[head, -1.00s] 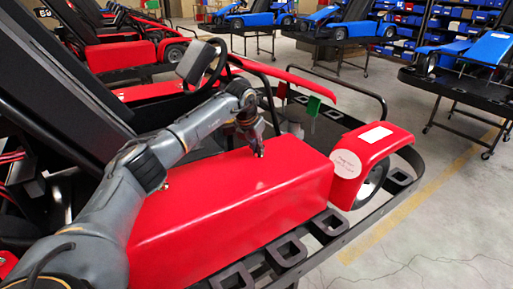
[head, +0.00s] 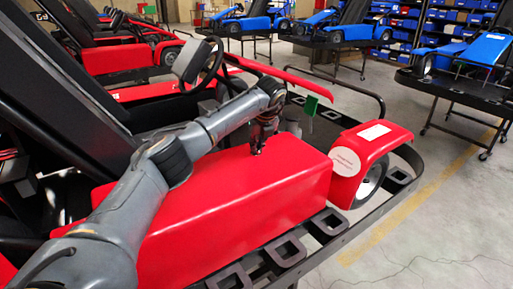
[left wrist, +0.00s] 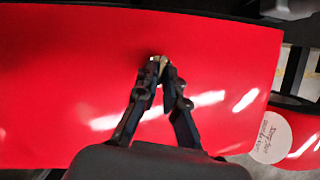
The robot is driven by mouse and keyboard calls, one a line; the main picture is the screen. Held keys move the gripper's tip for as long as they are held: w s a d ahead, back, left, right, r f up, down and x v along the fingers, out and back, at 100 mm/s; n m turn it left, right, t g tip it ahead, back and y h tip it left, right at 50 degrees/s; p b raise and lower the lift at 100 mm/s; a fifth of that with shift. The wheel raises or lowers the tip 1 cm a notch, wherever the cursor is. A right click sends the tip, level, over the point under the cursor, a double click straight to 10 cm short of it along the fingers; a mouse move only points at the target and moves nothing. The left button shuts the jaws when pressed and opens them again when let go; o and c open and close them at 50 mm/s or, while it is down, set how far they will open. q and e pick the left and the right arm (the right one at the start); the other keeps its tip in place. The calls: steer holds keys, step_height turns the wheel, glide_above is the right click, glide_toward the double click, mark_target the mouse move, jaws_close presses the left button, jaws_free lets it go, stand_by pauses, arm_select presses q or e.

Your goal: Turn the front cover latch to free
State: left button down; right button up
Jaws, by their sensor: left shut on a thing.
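The red side cover (head: 240,200) of the nearest kart is a long glossy box. My left gripper (head: 257,151) reaches down onto its top near the right end. In the left wrist view my left gripper (left wrist: 160,68) has its fingertips closed together on a small metallic latch (left wrist: 157,59) on the red cover. Only a little of the latch shows between the tips, so its exact angle cannot be told. In the head view the fingers hide it. My right gripper is in neither view.
A red wheel fender (head: 372,150) with a round white label (head: 345,162) stands right of the cover. A black stand frame (head: 325,228) runs along the front.

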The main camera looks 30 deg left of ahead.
arm_select(q)
steer(key=shift+w+n+g, duration=0.15)
steer(key=shift+n+g, duration=0.25)
steer(key=shift+n, duration=0.8)
steer(key=c, duration=1.4)
jaws_free()
steer(key=shift+c, duration=0.2)
steer(key=v, duration=1.2)
steer(key=shift+d, duration=0.2)
steer(key=shift+f, duration=0.1)
